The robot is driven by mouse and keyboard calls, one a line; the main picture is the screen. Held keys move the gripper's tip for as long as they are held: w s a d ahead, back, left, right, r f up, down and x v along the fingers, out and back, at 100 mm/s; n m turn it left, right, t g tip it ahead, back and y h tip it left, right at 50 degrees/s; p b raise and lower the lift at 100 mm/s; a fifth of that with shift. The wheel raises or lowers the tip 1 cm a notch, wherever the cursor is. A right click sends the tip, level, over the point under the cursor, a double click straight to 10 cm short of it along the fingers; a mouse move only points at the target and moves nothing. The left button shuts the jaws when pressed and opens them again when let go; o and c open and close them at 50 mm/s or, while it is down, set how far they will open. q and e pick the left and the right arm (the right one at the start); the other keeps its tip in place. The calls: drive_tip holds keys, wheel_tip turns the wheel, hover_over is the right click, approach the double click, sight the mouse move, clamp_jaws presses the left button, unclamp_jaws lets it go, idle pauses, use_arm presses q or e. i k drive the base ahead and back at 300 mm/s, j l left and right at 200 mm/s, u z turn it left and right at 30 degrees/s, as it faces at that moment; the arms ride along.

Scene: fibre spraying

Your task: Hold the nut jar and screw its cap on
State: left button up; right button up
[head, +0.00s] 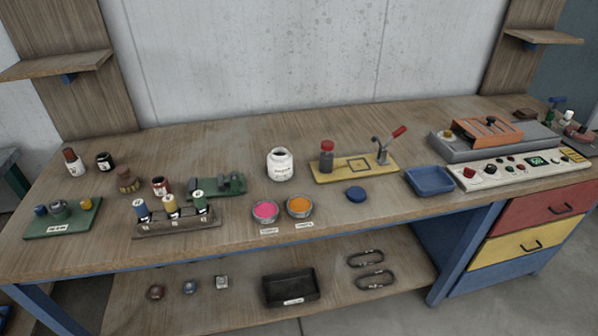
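A white jar (280,165) with a dark open mouth stands upright on the workbench (230,142), near the middle. It has no cap on it and its label is too small to read; I take it for the nut jar. A round blue disc (356,194), which looks like the cap, lies flat on the bench to the right of the jar and nearer the front. The jar and the disc are apart. Neither of my grippers shows in the head view.
A yellow plate (323,178) with a red-handled lever is right of the jar; a blue tray (430,181) is farther right. Pink (265,210) and orange (299,207) dishes sit in front. A green fixture (216,188) and a bottle rack (176,228) are left.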

sight(279, 162)
drive_tip(key=i+j+z, duration=0.1)
drive_tip(key=j, duration=0.25)
drive_tip(key=i+j+z, duration=0.25)
drive_tip(key=i+j, duration=0.15)
drive_tip(key=j, duration=0.35)
drive_tip(key=i+j+z, duration=0.15)
drive_tip(key=j, duration=0.25)
